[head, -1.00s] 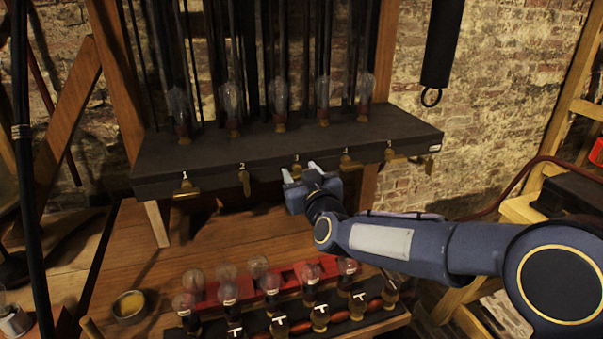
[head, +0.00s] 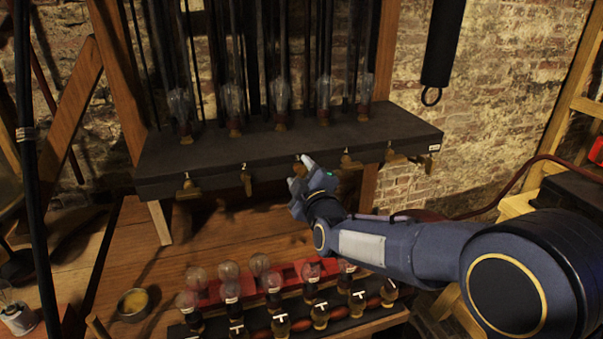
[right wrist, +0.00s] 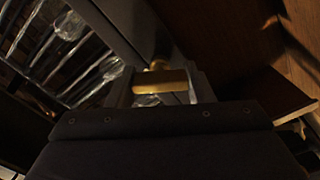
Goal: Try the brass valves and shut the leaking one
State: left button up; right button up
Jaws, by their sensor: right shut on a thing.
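A row of small brass valves runs along the front edge of a dark shelf (head: 220,160). The leftmost valve (head: 188,189) has its handle lying sideways. The second valve (head: 246,180) has its handle hanging down. The fourth (head: 348,161) and the rightmost valve (head: 397,155) have sideways handles. My right gripper (head: 300,172) is at the middle valve and hides most of it. In the right wrist view, the middle valve's brass handle (right wrist: 161,82) lies between the two fingers, which are shut on it. I cannot see any leak. My left gripper is not in view.
Glass jars (head: 281,90) stand in a row on the shelf above the valves. On the wooden bench (head: 235,240) below are a red rack (head: 245,284) with several round bulbs and a small bowl (head: 133,303). A black hanging cylinder (head: 441,45) is at upper right.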

jog(key=shift+o, duration=0.2)
jog(key=n, duration=0.6)
jog(key=shift+f, duration=0.1)
jog(key=shift+n, duration=0.3)
jog(key=o, duration=1)
jog(key=shift+c, duration=0.2)
jog(key=b+v, duration=0.1)
jog(key=v, duration=0.7)
jog(key=shift+w, duration=0.1)
